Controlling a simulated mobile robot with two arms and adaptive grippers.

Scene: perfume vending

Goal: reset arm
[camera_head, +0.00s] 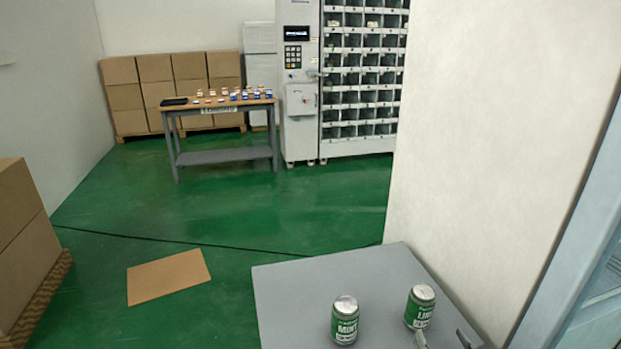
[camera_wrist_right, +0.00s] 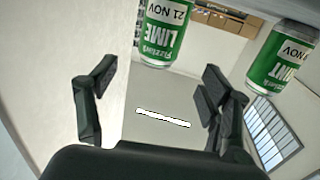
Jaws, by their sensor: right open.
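My right gripper (camera_head: 441,340) shows at the bottom edge of the head view, just in front of the green LIME can (camera_head: 420,307). In the wrist view the right gripper (camera_wrist_right: 158,82) is open, with nothing between its fingers. The LIME can (camera_wrist_right: 165,30) is beyond the fingertips there, apart from them. A green MINT can (camera_head: 344,320) stands to the left of the LIME can on a grey table (camera_head: 290,290); it also shows at the right of the wrist view (camera_wrist_right: 283,55). My left gripper is not in view.
A pale wall (camera_head: 470,130) rises close behind and right of the table. Farther off are a vending machine (camera_head: 300,135), a bench (camera_head: 225,155) with small items, and stacked boxes (camera_head: 155,68). Cardboard boxes (camera_head: 20,240) stand at left. A cardboard sheet (camera_head: 168,277) lies on the open green floor.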

